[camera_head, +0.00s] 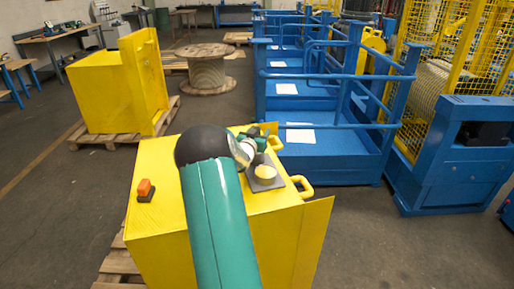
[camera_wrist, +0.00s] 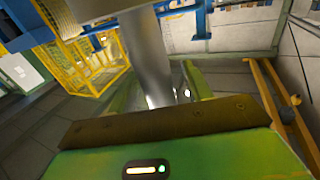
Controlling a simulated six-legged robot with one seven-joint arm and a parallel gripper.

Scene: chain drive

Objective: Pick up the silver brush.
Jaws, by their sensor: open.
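I cannot clearly make out a silver brush in either view. In the head view, a yellow cabinet (camera_head: 225,215) stands in front of me. On its top, at the right, a dark grey plate (camera_head: 268,185) carries a round pale yellow piece (camera_head: 265,172). An orange and dark block (camera_head: 146,190) lies at the left of the top. My gripper (camera_head: 257,141) is open, above the far right part of the cabinet, largely hidden behind my teal arm. In the wrist view, a shiny grey cylinder (camera_wrist: 152,60) stands beyond the green housing; I cannot tell what it is.
Blue railed platforms (camera_head: 330,150) stand to the right, with a blue machine (camera_head: 455,150) beyond. Another yellow cabinet (camera_head: 105,90) on a pallet and a wooden spool (camera_head: 206,70) stand behind. The floor between them is open.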

